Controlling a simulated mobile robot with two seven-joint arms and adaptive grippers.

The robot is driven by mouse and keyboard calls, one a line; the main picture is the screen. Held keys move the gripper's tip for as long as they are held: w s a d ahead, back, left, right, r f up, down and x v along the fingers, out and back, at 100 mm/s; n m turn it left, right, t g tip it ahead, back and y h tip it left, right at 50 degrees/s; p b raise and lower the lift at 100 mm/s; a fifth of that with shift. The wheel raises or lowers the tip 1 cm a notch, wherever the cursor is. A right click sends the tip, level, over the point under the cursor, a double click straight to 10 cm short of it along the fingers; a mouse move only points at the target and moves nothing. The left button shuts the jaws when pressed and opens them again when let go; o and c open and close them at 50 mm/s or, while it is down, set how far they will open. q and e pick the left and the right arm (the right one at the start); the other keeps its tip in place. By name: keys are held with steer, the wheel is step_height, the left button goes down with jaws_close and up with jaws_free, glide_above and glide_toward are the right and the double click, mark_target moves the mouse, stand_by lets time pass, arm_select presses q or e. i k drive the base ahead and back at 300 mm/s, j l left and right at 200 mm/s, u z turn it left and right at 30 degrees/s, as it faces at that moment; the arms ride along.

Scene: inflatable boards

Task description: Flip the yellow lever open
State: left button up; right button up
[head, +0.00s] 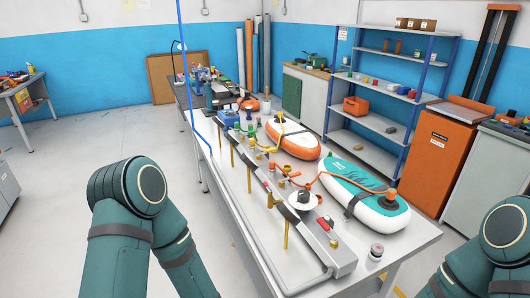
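A long grey manifold (262,178) runs along the workbench (222,210). Small valves and fittings in green, yellow, orange and red sit on it. A yellow part (269,147) stands near its middle, with a yellow hose by the orange-and-white board. It is too small to tell whether this is the lever or how it is turned. Another small yellow part (333,243) is at the near end, beside a red one. My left arm shows at lower left and my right arm at lower right. Both grippers are outside the picture.
An orange-and-white inflatable board (294,139) and a teal-and-white one (365,193) lie on the bench. An orange hose (335,177) reaches the teal one. A round gauge (302,200) and a small canister (376,252) are nearby. The floor left of the bench is clear.

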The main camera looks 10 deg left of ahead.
mark_target(272, 150)
steer(key=j+z, duration=0.3)
steer(key=j, duration=0.7)
steer(key=i+j+z, duration=0.1)
steer(key=j, duration=0.2)
steer(key=i+j+z, duration=0.1)
steer(key=j, duration=0.2)
steer(key=i+j+z, duration=0.1)
steer(key=j, duration=0.25)
steer(key=i+j, duration=0.15)
steer(key=j, duration=0.2)
steer(key=i+j+z, duration=0.1)
steer(key=j, duration=0.25)
steer(key=i+j, duration=0.25)
steer(key=i+j+z, duration=0.1)
steer(key=j, duration=0.35)
steer(key=i+j+u, duration=0.1)
steer(key=j+u, duration=0.25)
steer(key=j, duration=0.15)
